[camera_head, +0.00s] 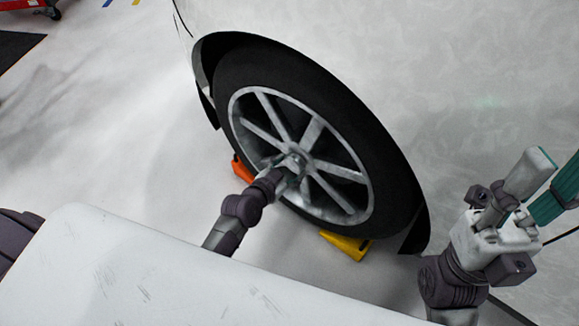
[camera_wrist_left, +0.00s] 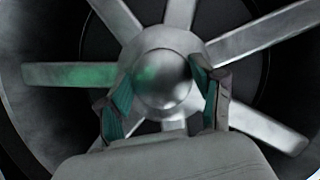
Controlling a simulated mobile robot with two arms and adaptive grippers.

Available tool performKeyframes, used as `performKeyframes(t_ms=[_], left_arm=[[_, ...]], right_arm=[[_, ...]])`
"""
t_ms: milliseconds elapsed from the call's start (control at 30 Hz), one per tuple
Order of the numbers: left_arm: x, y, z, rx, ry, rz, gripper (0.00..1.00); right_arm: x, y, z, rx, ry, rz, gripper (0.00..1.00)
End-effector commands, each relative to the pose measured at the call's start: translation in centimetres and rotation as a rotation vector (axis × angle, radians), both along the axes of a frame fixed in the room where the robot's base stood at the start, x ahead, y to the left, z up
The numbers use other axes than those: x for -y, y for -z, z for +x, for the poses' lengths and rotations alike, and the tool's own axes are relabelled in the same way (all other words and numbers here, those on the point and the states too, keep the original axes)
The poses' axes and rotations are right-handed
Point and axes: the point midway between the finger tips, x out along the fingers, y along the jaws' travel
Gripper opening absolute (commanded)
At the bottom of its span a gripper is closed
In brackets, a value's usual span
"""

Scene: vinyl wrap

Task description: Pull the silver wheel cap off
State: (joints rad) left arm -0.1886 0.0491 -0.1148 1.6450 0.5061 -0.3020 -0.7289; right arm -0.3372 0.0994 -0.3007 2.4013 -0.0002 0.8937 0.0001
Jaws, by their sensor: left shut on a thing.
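The silver wheel cap (camera_head: 299,158) is at the centre of the spoked wheel (camera_head: 327,172) on the car. In the left wrist view the cap (camera_wrist_left: 162,77) is round and shiny, in the middle of the hub. My left gripper (camera_head: 291,166) reaches the hub, and its teal-padded fingers (camera_wrist_left: 163,88) are on both sides of the cap, shut on it. The cap appears seated in the hub. Part of it is hidden by the fingers in the head view. My right gripper (camera_head: 545,180) is at the right edge, its teal-padded fingers apart and empty, away from the wheel.
A yellow wheel chock (camera_head: 346,246) and an orange one (camera_head: 241,171) lie on the floor by the tire (camera_head: 376,135). The white car body (camera_head: 215,18) is above the wheel. A red object (camera_head: 28,5) is far off at the upper left. The floor left of the wheel is clear.

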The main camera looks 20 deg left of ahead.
Motion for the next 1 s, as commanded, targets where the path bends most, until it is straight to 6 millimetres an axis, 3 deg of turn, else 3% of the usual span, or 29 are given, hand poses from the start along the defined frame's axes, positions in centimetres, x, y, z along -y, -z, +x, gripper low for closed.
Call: performKeyframes(t_ms=[33,267,1000], left_arm=[[0.0,-0.03,0.02,0.001,0.0,0.0,0.63],[0.0,-0.03,0.02,0.001,0.0,0.0,0.25],[-0.31,-0.06,-0.77,0.0,0.0,0.001,0.24]], right_arm=[[0.0,-0.01,0.0,0.0,0.0,0.0,0.4],[0.01,-0.01,0.0,0.0,0.0,0.0,0.4],[0.04,-0.38,-0.05,-0.005,0.001,0.002,0.4]])
